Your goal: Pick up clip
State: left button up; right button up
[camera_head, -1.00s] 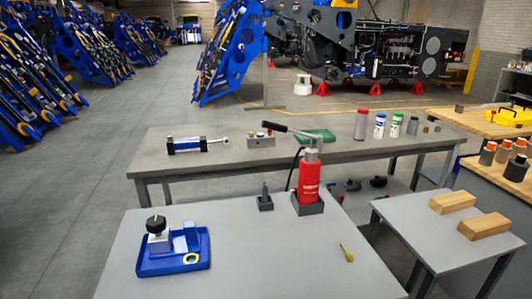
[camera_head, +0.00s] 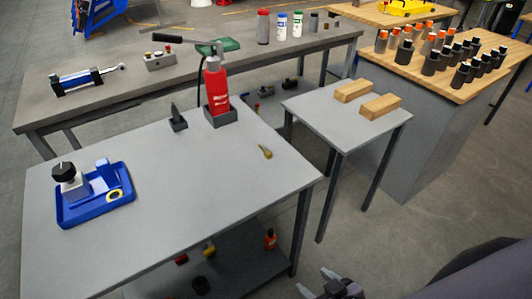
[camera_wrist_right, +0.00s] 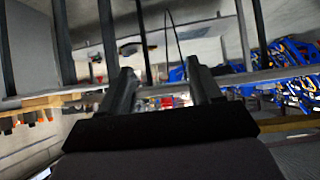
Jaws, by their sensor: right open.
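A small yellow piece that looks like the clip (camera_head: 265,152) lies on the grey table (camera_head: 215,190), near its right edge. It is too small to make out in detail. My right gripper (camera_head: 330,285) shows at the bottom edge of the head view, partly cut off, below and in front of the table and well apart from the clip. In the right wrist view its two fingers (camera_wrist_right: 162,85) are spread with nothing between them. I cannot make out the clip in that view. My left gripper is not in view.
A red bottle-like tool (camera_head: 217,90) stands in a dark holder beyond the clip. A blue tray (camera_head: 95,208) sits at the table's left. A small side table (camera_head: 340,125) with two wooden blocks (camera_head: 368,97) stands to the right. The table's front middle is clear.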

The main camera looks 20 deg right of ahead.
aim_at(268, 155)
jog(key=i+l+u, duration=0.2)
jog(key=l+u, duration=0.15)
jog(key=l, duration=2)
jog(key=k+l+u, duration=0.1)
jog(key=l+u, duration=0.2)
jog(key=l, duration=2.05)
